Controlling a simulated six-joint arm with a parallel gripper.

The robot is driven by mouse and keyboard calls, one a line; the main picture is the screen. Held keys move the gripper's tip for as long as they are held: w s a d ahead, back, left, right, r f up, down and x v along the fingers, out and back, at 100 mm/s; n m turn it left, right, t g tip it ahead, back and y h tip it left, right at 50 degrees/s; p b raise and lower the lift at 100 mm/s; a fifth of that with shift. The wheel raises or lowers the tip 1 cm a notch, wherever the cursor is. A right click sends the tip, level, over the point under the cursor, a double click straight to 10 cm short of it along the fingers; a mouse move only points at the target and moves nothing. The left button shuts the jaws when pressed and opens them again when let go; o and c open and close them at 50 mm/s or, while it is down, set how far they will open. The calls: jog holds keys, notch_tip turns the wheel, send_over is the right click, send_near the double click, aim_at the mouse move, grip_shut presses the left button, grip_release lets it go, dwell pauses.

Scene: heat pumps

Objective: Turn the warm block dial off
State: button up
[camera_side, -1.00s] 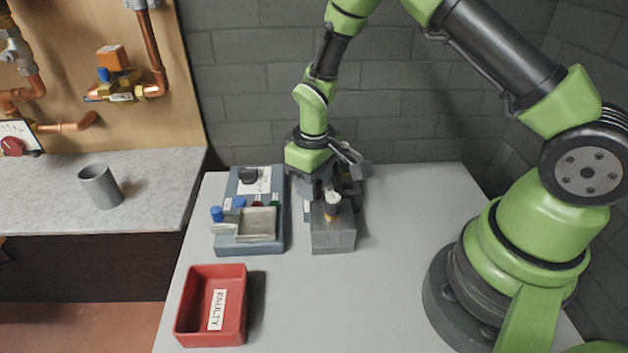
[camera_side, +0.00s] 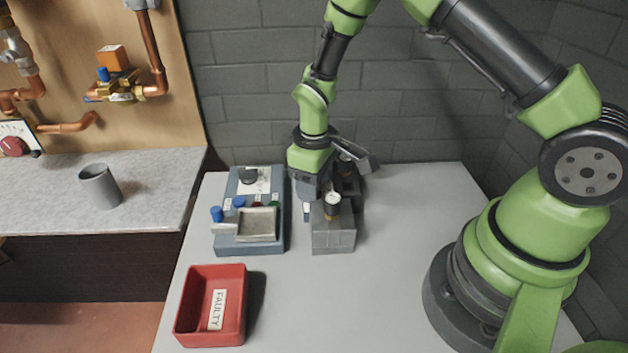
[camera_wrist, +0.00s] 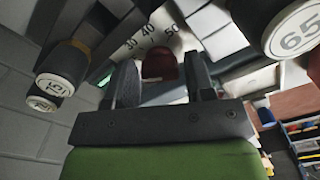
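The warm block dial is a dark red knob (camera_wrist: 158,64) in the wrist view, on a pale plate marked 30, 40 and 50. My gripper (camera_wrist: 162,72) points at it, its fingers spread apart to either side with the knob between and just beyond the tips. A narrow gap shows at the right finger; contact at the left is unclear. In the side view, my gripper (camera_side: 318,195) is low behind the grey block (camera_side: 334,238), and the dial is hidden there. The pointer on the knob cannot be read.
A blue-grey station (camera_side: 250,248) with a tray and coloured knobs stands left of the blocks. A red FAULTY bin (camera_side: 182,312) is in front.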

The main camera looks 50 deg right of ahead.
notch_tip(320, 180, up, 9)
jog(key=shift+f, duration=0.2)
jog(key=shift+r, duration=0.7)
jog(key=s+r+m+t+y, duration=0.1)
jog(key=s+r+m+t, duration=0.1)
jog(key=s+r, duration=0.35)
jog(key=s+r+m+t, duration=0.1)
jog(key=s+r+m, duration=0.1)
jog(key=r, duration=0.6)
jog(key=s+a+r+m+t+y, duration=0.1)
jog(key=s+a+r+m+t, duration=0.1)
jog(key=s, duration=0.8)
jog(key=shift+s+r+m+t, duration=0.25)
jog(key=shift+r+m+t, duration=0.35)
jog(key=shift+r+t, duration=0.4)
jog(key=shift+f, duration=0.1)
